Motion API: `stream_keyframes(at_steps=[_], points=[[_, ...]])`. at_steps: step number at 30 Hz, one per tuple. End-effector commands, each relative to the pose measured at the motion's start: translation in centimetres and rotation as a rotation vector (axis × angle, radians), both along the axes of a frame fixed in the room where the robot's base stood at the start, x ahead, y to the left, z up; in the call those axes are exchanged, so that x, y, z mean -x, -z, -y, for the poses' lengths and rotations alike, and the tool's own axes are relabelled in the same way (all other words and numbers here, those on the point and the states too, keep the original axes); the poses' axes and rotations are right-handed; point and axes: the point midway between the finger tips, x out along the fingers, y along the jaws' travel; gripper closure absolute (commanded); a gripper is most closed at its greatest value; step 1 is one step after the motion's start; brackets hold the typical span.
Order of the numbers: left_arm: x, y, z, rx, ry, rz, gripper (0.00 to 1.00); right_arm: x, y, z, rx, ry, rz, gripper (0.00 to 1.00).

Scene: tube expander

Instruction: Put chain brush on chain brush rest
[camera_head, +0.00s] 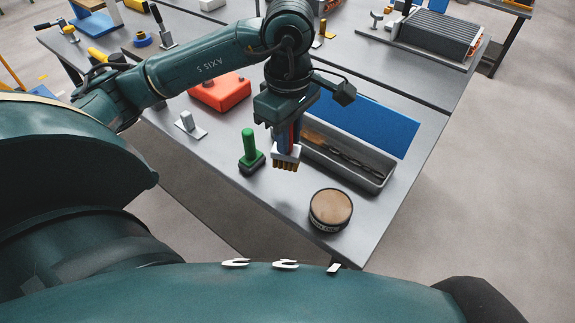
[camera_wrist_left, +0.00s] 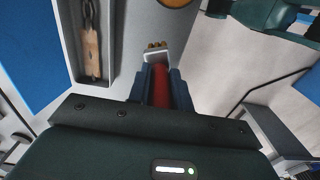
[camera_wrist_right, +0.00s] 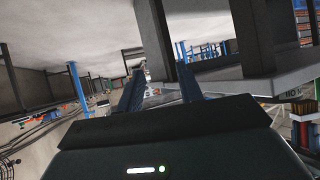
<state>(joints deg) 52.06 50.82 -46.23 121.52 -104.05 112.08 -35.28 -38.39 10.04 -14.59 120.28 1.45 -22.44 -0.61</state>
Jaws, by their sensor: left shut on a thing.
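The chain brush has a red handle, a white head (camera_head: 286,152) and tan bristles pointing down. My left gripper (camera_head: 287,136) is shut on its handle and holds it over the table, near the tray's front end. In the left wrist view the red handle (camera_wrist_left: 161,88) sits between both fingers. A small grey stand with a short post (camera_head: 188,124) is on the table to the left and may be the chain brush rest; I cannot tell for certain. My right gripper (camera_wrist_right: 158,88) is open and empty, its fingers apart, away from the table's objects.
A green-handled brush (camera_head: 249,150) stands just left of the held brush. A grey tray (camera_head: 378,181) with a wooden-handled tool lies right. A round tan-topped tin (camera_head: 330,209) is near the front corner. A red case (camera_head: 220,92) and blue mat (camera_head: 372,124) lie behind.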

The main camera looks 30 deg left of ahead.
Motion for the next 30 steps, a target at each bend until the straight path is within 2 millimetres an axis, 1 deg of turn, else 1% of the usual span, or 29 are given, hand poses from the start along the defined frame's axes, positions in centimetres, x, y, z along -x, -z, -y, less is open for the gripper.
stream_keyframes(at_steps=[1, 4, 11, 16, 18, 24, 28, 29, 30], points=[[0.1, 1.1, 0.0, 0.001, -0.001, -0.006, 1.0, 0.0, -0.1, 0.0, 0.0, 0.0, -0.001, 0.64], [0.1, 2.7, 0.0, 0.0, 0.001, -0.004, 1.0, 0.0, -0.1, 0.0, 0.001, 0.0, -0.004, 0.64], [0.0, 4.6, 0.0, 0.001, 0.003, -0.002, 1.0, 0.2, 0.4, 0.1, 0.006, 0.001, -0.015, 0.64], [0.1, 7.0, 0.0, 0.0, 0.002, -0.004, 1.0, 0.2, 0.4, 0.3, 0.009, 0.003, -0.02, 0.64], [0.0, 7.5, 0.0, 0.0, 0.004, 0.0, 1.0, 0.2, 0.4, 0.3, 0.009, 0.005, -0.02, 0.64], [-0.1, 7.5, 0.0, 0.001, 0.005, 0.002, 1.0, 0.1, 0.4, 0.2, 0.006, 0.009, -0.019, 0.64], [-0.1, 8.0, 0.0, 0.0, 0.005, 0.002, 1.0, 0.1, 0.8, 0.2, 0.005, 0.008, -0.017, 0.64], [-0.1, 8.0, 0.0, 0.0, 0.005, 0.002, 0.78, 0.0, 0.7, 0.2, 0.003, 0.007, -0.014, 0.64], [-0.1, 7.8, 0.0, 0.0, 0.004, 0.002, 0.75, 0.0, 0.5, 0.2, 0.003, 0.007, -0.013, 0.64]])
